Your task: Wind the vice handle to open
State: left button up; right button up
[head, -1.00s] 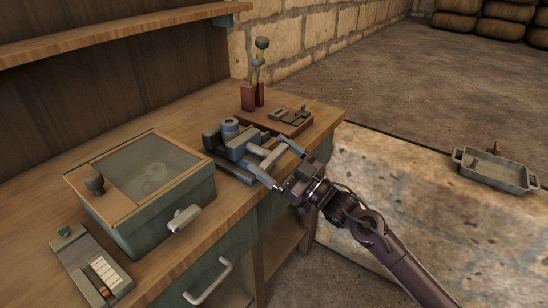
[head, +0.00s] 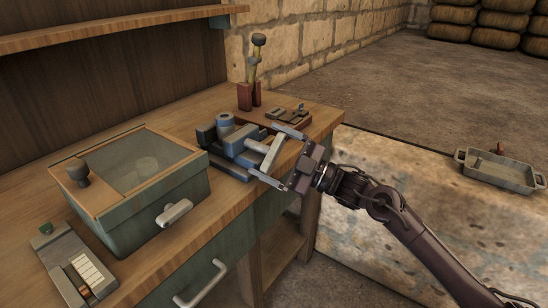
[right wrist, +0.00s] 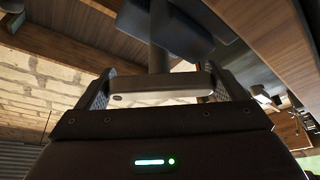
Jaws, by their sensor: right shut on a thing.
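The vice (head: 238,140) is a blue-grey metal block with a round post, on the right part of the wooden bench near its front edge. Its handle (head: 271,152) is a pale grey bar at the front, slanted in the head view. My right gripper (head: 266,152) reaches in from the right, one finger at each end of the bar, and is shut on it. In the right wrist view the handle (right wrist: 165,90) lies crosswise between the two fingers, with the dark screw shaft (right wrist: 158,40) behind it. My left gripper is out of view.
A green box with a glass lid (head: 145,165) stands left of the vice. A tool tray (head: 292,115) and a red holder (head: 245,96) are behind it. A small rack (head: 75,265) lies front left. A metal tray (head: 500,172) sits on the stone block at right.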

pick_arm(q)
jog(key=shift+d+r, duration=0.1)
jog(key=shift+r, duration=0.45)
pick_arm(e)
jog(key=shift+w+r+n, duration=0.1)
jog(key=shift+r+n, duration=0.1)
jog(key=shift+n, duration=0.1)
jog(key=o, duration=0.6)
jog(key=shift+o, duration=0.5)
jog(key=shift+w+a+f, duration=0.15)
jog(key=shift+a, duration=0.15)
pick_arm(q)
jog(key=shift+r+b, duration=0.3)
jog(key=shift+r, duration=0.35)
pick_arm(e)
jog(key=v, duration=0.7)
jog(key=shift+d, duration=0.35)
jog(key=shift+f, duration=0.1)
